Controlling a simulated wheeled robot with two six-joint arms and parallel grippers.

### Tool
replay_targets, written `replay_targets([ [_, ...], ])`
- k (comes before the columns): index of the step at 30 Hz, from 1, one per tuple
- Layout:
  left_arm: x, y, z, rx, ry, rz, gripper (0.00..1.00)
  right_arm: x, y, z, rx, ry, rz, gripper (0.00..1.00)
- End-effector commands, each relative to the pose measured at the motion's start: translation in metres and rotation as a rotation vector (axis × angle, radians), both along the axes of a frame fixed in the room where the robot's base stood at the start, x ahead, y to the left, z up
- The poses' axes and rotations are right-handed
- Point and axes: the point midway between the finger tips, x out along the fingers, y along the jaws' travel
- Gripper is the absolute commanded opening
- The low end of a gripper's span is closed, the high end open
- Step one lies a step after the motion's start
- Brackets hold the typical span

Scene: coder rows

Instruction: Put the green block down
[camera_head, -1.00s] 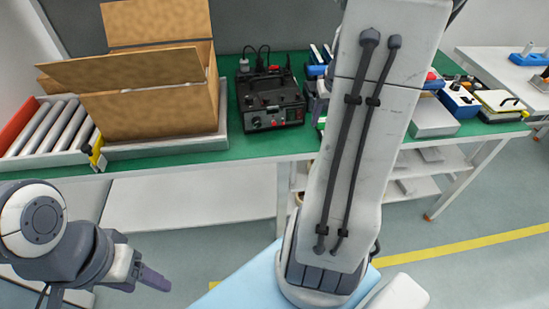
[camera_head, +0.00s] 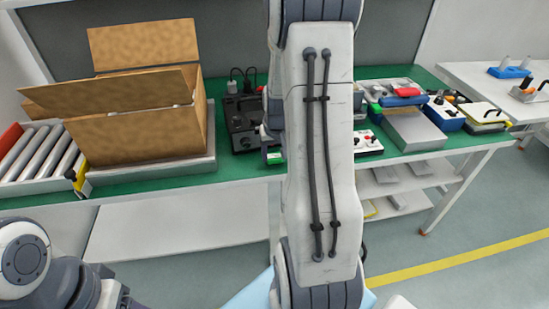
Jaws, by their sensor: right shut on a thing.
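My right gripper (camera_head: 270,148) is mostly hidden behind my own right arm. Part of it shows at the arm's left edge, beside the black device. A small piece of the green block (camera_head: 276,158) shows at its fingertips, near the front of the green-topped bench (camera_head: 225,176). The gripper is shut on the block; I cannot tell whether the block touches the bench. My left gripper (camera_head: 126,302) is at the bottom left, cut off by the picture's edge, and its opening does not show.
An open cardboard box (camera_head: 140,135) stands on the bench's left, beside a roller conveyor (camera_head: 40,152). A black device (camera_head: 242,122) stands beside the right gripper. A grey box (camera_head: 413,132), a blue bin (camera_head: 443,114) and tools crowd the right. Bare green bench lies along the front.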

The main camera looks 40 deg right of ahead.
Motion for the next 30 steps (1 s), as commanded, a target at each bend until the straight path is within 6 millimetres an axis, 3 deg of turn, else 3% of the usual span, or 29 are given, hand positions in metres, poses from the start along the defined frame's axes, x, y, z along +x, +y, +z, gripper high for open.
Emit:
replay_targets([
  [3, 0.0, 0.0, -0.003, 0.0, 0.0, 0.0, 0.62, 0.0, 0.0, -0.013, 0.001, 0.001, 0.0, 0.03],
  [14, 0.0, 0.0, -0.005, 0.0, 0.0, 0.0, 0.62, 0.0, 0.0, -0.016, -0.001, -0.001, 0.001, 0.03],
  [15, 0.0, 0.0, -0.005, 0.0, 0.0, 0.0, 0.62, 0.0, 0.0, -0.016, -0.001, -0.001, 0.001, 0.6],
  [17, 0.0, 0.0, -0.004, 0.0, 0.0, 0.0, 0.62, 0.0, -0.001, -0.015, -0.001, -0.001, 0.001, 0.83],
  [30, 0.0, 0.0, 0.0, 0.0, 0.0, 0.0, 0.62, -0.001, 0.0, -0.006, -0.002, -0.003, 0.001, 0.86],
])
